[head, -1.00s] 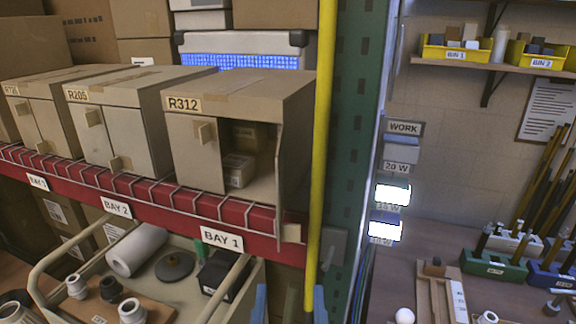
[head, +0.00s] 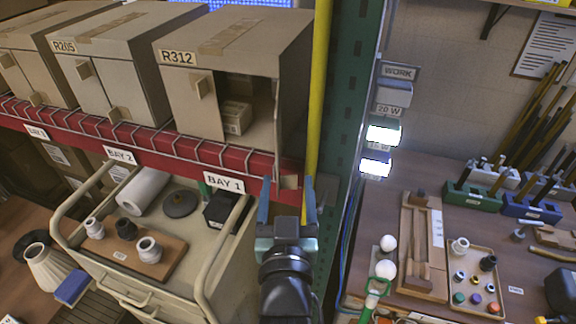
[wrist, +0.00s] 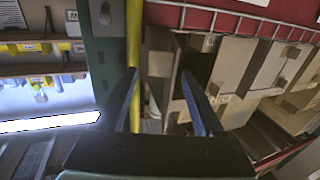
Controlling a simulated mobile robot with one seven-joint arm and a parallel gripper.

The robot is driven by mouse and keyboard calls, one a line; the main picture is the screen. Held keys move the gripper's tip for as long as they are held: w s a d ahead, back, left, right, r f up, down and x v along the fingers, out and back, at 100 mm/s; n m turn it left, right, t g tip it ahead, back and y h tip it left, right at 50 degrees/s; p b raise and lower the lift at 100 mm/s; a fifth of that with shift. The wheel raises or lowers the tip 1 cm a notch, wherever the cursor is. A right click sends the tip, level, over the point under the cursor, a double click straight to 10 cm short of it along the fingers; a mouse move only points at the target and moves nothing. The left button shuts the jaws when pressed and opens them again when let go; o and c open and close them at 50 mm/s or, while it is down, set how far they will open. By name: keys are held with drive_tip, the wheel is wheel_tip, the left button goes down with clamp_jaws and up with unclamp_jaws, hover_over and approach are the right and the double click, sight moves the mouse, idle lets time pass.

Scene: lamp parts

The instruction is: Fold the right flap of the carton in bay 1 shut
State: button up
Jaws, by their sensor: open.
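The carton R312 (head: 240,38) stands on the rack shelf above the BAY 1 label (head: 224,184). Its left flap (head: 187,95) is shut. Its right flap (head: 291,125) stands open, swung outward and seen nearly edge-on, with a small tab (head: 290,182) at its lower end. My gripper (head: 288,190) is open and empty in front of the carton's lower right, its two blue fingers appearing either side of the tab in the head view. Contact cannot be told. In the wrist view the open fingers (wrist: 162,95) point toward the turned-over scene of cartons and rack.
Small boxes (head: 236,117) sit inside the carton. A yellow pole (head: 320,90) and green rack post (head: 350,110) stand close on the right. Carton R205 (head: 105,80) is on the left. A trolley (head: 180,255) stands below, and a workbench (head: 470,230) is at right.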

sight(289, 178)
drive_tip(key=shift+w+p, duration=0.35)
drive_tip(key=shift+w, duration=1.15)
clamp_jaws()
drive_tip(key=shift+d, duration=0.1)
